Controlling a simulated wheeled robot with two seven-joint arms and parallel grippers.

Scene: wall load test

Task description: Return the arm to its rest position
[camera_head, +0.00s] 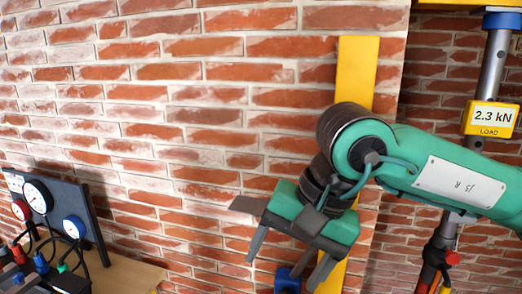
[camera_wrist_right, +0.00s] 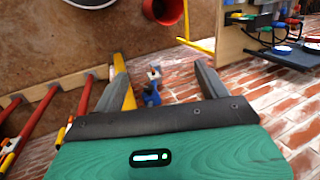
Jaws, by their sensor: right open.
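My right arm (camera_head: 440,175) is green and comes in from the right in the head view. It is raised and bent in front of the brick wall. Its gripper (camera_head: 285,268) points down, with its dark fingers spread apart and nothing between them. In the right wrist view the two fingers (camera_wrist_right: 158,88) also stand apart. A small blue object (camera_wrist_right: 152,93) shows beyond them, apart from them as far as I can see. My left gripper does not show.
A yellow vertical strip (camera_head: 356,75) stands on the wall behind the arm. A load gauge reading 2.3 kN (camera_head: 491,118) hangs on a post at right. Gauges on a dark panel (camera_head: 60,205) stand on a bench (camera_head: 130,276) at lower left. A red bucket-like thing (camera_wrist_right: 163,10) shows in the wrist view.

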